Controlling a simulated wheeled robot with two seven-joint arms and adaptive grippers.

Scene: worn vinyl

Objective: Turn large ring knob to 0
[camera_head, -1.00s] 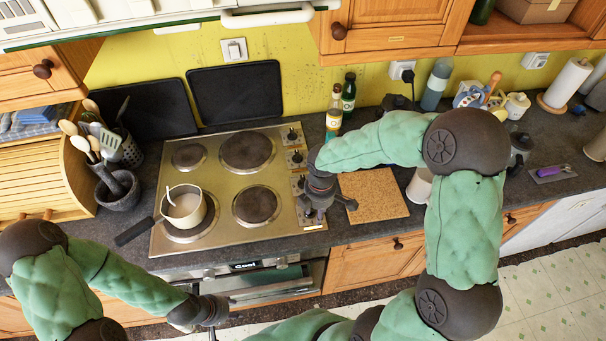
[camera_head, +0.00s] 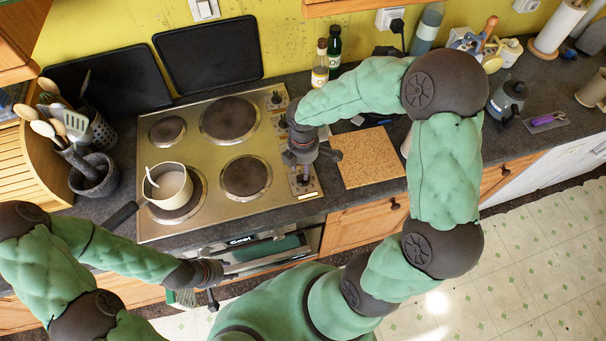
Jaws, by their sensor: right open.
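The cooktop (camera_head: 205,215) is a steel plate with several dark rings, including a large ring (camera_head: 229,119) at the back and another (camera_head: 246,177) at the front right. A column of knobs runs down its right edge: a back knob (camera_head: 276,99), a second one (camera_head: 282,121) and a front knob (camera_head: 303,181). The knob between is hidden by my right gripper. I cannot read which knob is for the large ring or where any points. My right gripper (camera_head: 308,160) is open above the front part of the knob column. My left gripper (camera_head: 214,281) is low before the oven front, away from the knobs.
A pot (camera_head: 168,186) stands on the front left ring, its handle over the left edge. A cork board (camera_head: 366,158) lies right of the cooktop. Two bottles (camera_head: 320,65) (camera_head: 334,46) stand behind. A utensil pot and mortar (camera_head: 95,177) stand at left.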

